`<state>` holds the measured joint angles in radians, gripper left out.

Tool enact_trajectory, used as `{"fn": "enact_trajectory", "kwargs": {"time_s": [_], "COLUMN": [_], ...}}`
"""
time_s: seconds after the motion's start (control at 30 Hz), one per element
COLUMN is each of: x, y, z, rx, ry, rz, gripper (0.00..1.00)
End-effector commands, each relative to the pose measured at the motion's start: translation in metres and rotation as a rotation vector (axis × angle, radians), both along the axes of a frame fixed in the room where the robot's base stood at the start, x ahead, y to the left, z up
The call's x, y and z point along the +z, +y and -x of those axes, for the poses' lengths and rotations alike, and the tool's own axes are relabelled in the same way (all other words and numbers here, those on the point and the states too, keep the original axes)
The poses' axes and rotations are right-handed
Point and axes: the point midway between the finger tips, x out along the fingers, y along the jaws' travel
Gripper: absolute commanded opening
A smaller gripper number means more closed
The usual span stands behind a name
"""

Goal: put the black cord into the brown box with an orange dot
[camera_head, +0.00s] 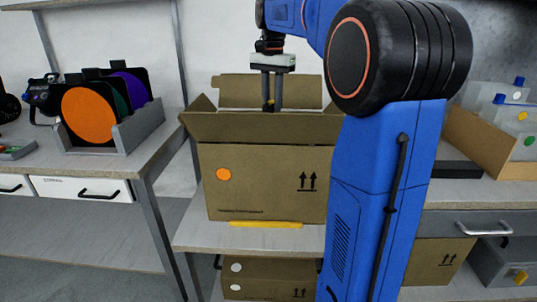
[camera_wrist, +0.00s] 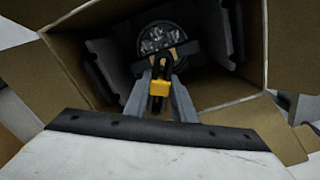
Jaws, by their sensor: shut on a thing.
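The brown box with an orange dot (camera_head: 265,185) stands open on the middle shelf, its flaps spread. My gripper (camera_head: 271,104) points down over the box opening, its fingertips at the level of the front flap's top edge. In the wrist view my gripper (camera_wrist: 160,88) is shut on the black cord (camera_wrist: 157,104), which has a yellow band around it. The box walls surround the cord in that view. Below it inside the box lies a dark round lamp (camera_wrist: 165,38). The lower end of the cord is hidden in the head view.
A grey rack with orange, green and purple discs (camera_head: 88,115) stands on the left table. A yellow strip (camera_head: 266,224) lies before the box. Another brown box (camera_head: 270,279) is on the shelf below. An open carton (camera_head: 482,140) stands at right.

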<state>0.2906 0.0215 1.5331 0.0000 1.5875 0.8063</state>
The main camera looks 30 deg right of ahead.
Motion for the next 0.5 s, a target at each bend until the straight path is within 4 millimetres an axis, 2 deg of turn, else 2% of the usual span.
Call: {"fn": "enact_trajectory", "kwargs": {"time_s": [0.23,0.27,0.33,0.5], "x": [-0.0003,-0.0003,-0.0003,-0.0003], "y": [0.0,0.0,0.0,0.0], "z": [-0.0001,-0.0001,-0.0001,-0.0001], "rx": [0.0,0.0,0.0,0.0], "ry": [0.0,0.0,0.0,0.0], "rz": [0.0,0.0,0.0,0.0], "gripper": [0.0,0.28,0.45,0.45]}}
